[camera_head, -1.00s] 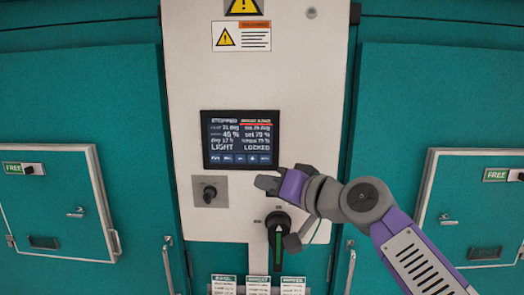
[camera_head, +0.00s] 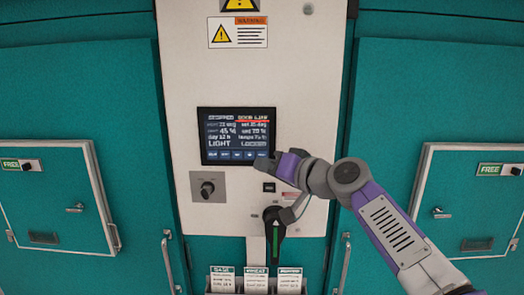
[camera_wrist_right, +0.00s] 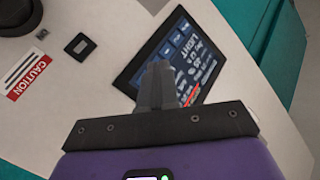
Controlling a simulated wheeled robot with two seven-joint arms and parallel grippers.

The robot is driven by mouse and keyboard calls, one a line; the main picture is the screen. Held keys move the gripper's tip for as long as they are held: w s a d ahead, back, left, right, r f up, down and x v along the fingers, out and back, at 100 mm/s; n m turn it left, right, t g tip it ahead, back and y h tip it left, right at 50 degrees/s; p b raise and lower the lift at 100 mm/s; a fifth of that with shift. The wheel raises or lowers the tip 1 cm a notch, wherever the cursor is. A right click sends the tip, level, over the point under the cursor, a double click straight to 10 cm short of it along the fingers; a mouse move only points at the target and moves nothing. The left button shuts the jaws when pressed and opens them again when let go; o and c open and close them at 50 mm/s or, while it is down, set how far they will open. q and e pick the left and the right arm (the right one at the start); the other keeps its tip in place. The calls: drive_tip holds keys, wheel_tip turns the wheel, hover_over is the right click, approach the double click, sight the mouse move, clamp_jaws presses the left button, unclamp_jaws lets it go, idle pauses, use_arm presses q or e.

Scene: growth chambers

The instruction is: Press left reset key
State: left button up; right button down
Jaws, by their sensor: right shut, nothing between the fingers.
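The control screen (camera_head: 237,120) is a dark display on the pale panel, with a row of small blue keys (camera_head: 237,155) along its bottom edge. I cannot read which key is a reset key. My right gripper (camera_head: 263,165) is shut and empty, its tips at the screen's lower right corner. In the right wrist view the shut fingers (camera_wrist_right: 157,85) overlap the screen (camera_wrist_right: 200,50) and hide part of its edge and key row; whether they touch it is unclear. A small black square button (camera_head: 269,187) sits below the gripper and shows in the wrist view (camera_wrist_right: 80,46). My left gripper is out of view.
A black knob on a grey plate (camera_head: 208,210) sits below the screen. A large rotary handle with a green pointer (camera_head: 275,235) is lower, near my right forearm. A red caution label (camera_wrist_right: 28,75) is by the button. Teal doors (camera_head: 70,90) flank the panel.

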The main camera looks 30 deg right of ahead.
sight(262, 154)
drive_tip(key=shift+w+d, duration=0.65)
drive_tip(key=shift+w, duration=0.35)
drive_tip(key=shift+w, duration=0.1)
idle(1.3)
drive_tip(key=shift+w+d, duration=0.2)
drive_tip(key=shift+w, duration=0.1)
drive_tip(key=shift+w+d+p, duration=0.2)
drive_tip(key=shift+p, duration=0.1)
idle(0.5)
drive_tip(key=shift+s+a, duration=0.1)
idle(0.3)
drive_tip(key=shift+s+a+b, duration=0.3)
drive_tip(key=shift+s+b, duration=0.05)
drive_tip(key=shift+s, duration=0.15)
